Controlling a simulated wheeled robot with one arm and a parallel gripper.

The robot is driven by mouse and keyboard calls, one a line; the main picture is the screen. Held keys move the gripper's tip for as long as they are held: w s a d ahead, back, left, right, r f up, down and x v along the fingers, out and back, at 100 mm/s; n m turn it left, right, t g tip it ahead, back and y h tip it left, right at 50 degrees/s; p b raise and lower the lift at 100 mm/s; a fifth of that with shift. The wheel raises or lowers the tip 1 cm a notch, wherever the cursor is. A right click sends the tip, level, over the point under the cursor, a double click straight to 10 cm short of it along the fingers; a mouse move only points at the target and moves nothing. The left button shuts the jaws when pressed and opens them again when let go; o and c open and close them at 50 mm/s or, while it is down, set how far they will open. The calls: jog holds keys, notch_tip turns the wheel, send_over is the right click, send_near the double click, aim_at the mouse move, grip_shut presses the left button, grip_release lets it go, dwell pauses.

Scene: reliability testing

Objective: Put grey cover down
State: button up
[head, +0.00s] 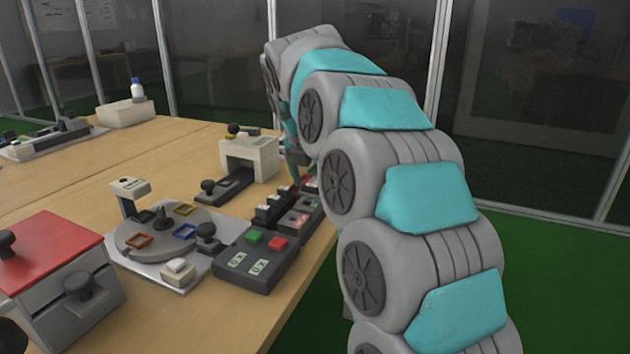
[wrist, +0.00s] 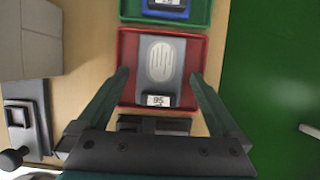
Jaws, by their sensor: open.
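In the wrist view, a flat grey piece (wrist: 143,75), which looks like the grey cover, lies in a red tray (wrist: 196,50). I cannot tell how high the fingertips are above the tray.
A green tray with a blue piece (wrist: 166,13) lies above the red tray. A dark block (wrist: 155,125) sits below it.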

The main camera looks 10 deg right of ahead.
jog(key=v, duration=1.2)
jog(key=shift+p, duration=0.45)
jog(key=shift+s, duration=0.1)
jog(key=s+d+f+m+g+y, duration=0.1)
jog(key=s+f+m, duration=0.8)
jog(key=s, duration=0.4)
jog(key=s+f+m+g, duration=0.2)
jog(key=s+f+m, duration=0.8)
jog(key=s, duration=0.3)
jog(key=s+d+f+m+g+y, duration=0.1)
jog(key=s+f+m+g, duration=0.1)
jog(key=s+f+m, duration=0.7)
jog(key=s, duration=0.4)
jog(key=shift+s+d+f+m+y, duration=0.3)
jog(key=shift+s+d+m, duration=0.05)
jog(key=shift+s+m, duration=0.05)
